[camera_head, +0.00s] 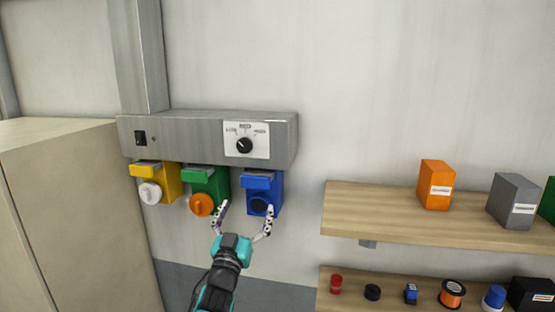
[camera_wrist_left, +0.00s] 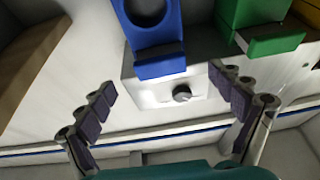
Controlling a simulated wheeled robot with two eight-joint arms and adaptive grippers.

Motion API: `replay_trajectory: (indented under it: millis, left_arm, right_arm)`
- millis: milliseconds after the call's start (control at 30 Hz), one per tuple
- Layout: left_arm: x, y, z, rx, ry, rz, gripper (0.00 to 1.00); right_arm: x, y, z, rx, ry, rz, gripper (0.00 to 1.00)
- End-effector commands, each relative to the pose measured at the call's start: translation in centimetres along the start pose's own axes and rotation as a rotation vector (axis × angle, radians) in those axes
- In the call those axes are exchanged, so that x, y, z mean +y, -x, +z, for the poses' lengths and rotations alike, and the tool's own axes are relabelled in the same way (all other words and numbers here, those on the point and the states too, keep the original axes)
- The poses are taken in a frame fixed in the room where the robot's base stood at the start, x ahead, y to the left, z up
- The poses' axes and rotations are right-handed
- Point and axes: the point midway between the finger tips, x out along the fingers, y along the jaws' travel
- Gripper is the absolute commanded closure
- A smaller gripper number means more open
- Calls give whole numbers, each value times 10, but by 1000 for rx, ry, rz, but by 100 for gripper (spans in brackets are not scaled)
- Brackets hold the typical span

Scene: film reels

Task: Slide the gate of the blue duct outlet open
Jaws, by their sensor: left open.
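The blue duct outlet (camera_head: 278,188) hangs at the right end under a grey metal box. Its gate (camera_head: 257,181) is a blue plate with a lip at the top front, and a dark round mouth (camera_head: 259,206) sits below it. In the left wrist view the blue outlet (camera_wrist_left: 175,20) appears inverted, with its gate lip (camera_wrist_left: 160,62) projecting. My left gripper (camera_head: 246,209) is open, with its fingers pointing up on either side of the mouth's lower front. In the wrist view, nothing is between its fingers (camera_wrist_left: 163,82). I cannot tell whether they touch the outlet. My right gripper is not in view.
The grey box (camera_head: 190,135) carries a dial (camera_head: 244,145) and a switch (camera_head: 140,138). A green outlet (camera_head: 217,180) with an orange cap is close on the left, then a yellow outlet (camera_head: 170,180) with a white cap. A wooden shelf (camera_head: 370,215) is at right.

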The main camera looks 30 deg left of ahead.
Motion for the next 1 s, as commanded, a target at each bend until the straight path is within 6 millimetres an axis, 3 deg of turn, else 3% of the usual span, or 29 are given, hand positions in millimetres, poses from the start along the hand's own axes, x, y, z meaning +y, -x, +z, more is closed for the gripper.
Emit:
replay_trajectory:
  millis: [100,600,967,1000]
  left_arm:
    - [-2,-8,-13,31,-3,11,7]
    - [-1,-76,-15,34,-2,13,7]
    - [-1,-83,-14,34,-3,12,7]
    - [-1,-83,-14,34,-3,12,12]
  right_arm:
    - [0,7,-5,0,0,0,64]
    - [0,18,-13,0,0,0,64]
    - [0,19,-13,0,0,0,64]
    - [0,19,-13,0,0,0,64]
